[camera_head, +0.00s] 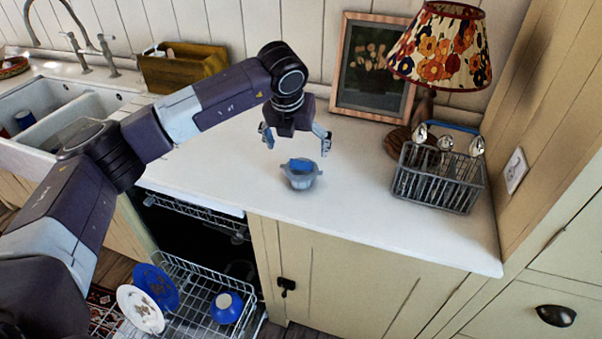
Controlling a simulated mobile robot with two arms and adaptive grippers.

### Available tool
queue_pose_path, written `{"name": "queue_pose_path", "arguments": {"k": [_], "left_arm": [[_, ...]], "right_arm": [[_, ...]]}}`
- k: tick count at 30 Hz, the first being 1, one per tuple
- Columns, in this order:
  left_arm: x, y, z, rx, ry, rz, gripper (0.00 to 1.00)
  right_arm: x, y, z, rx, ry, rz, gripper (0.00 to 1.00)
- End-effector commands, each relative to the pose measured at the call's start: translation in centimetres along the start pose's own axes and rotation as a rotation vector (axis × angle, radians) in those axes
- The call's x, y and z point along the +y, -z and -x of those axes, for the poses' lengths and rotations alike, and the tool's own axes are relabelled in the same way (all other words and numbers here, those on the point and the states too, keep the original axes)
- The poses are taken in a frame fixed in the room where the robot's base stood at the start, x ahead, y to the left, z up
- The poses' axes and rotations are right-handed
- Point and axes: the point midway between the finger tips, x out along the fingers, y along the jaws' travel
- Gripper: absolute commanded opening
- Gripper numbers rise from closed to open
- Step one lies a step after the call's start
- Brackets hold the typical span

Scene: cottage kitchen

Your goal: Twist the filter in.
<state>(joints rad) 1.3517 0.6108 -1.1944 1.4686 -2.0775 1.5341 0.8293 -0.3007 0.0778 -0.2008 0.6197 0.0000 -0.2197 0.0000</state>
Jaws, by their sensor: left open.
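A small grey filter (301,181) with a blue top (300,165) stands on the white countertop. My left gripper (297,145) is open and empty, pointing down just above and behind the filter in the picture, with its fingers spread to either side. A gap shows between the fingertips and the filter. I see no socket for the filter on the counter. My right gripper is not in view.
A cutlery basket (437,178) with spoons stands at the right, near a flowered lamp (440,50) and a framed picture (372,68). The open dishwasher's lower rack (195,290) holds plates and a blue bowl. The sink (70,118) is at the left. The counter around the filter is clear.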

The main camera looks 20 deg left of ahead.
Motion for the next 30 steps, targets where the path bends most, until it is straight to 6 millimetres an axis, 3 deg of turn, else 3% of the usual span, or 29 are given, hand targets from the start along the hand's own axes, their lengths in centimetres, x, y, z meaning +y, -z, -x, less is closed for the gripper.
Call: {"name": "queue_pose_path", "arguments": {"k": [15,24,30], "left_arm": [[-0.5,0.5,-6.3,0.005,0.004,-0.002,0.88],[-0.5,0.5,-7.1,0.002,0.005,-0.004,0.88],[-0.5,0.5,-7.0,0.002,0.006,-0.004,0.67]], "right_arm": [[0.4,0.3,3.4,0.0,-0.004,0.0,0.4],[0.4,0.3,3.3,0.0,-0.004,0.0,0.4],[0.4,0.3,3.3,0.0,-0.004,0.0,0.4]]}}
